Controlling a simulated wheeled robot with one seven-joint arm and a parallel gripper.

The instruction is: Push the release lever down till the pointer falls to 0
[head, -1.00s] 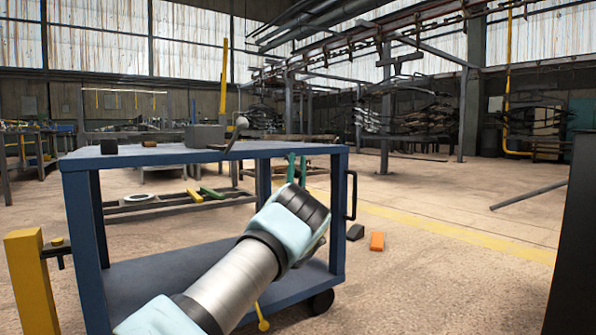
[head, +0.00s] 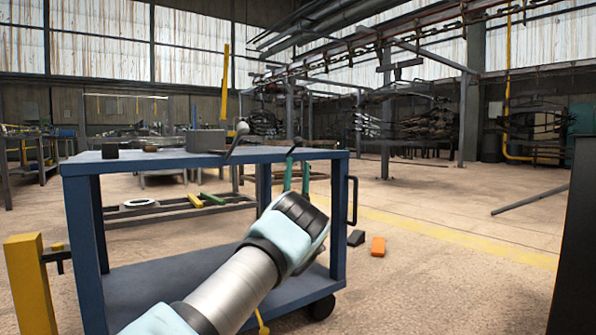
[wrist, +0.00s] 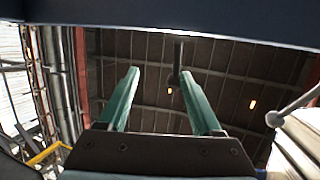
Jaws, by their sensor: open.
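A grey box-shaped device (head: 206,140) stands on the top of the blue cart (head: 330,153). A lever with a pale ball knob (head: 242,128) slants up at its right side. A rod with a round knob (wrist: 275,118) shows at the right of the wrist view and looks like the same lever. My gripper (head: 297,165) is at the right end of the cart, to the right of the lever and apart from it. In the wrist view its two green fingers (wrist: 158,92) are spread with nothing held between them. I cannot make out the pointer or scale.
Small dark objects (head: 110,150) lie on the cart's left end. A yellow post (head: 29,279) stands at the left. A dark panel (head: 575,230) stands at the right edge. The floor right of the cart is largely open.

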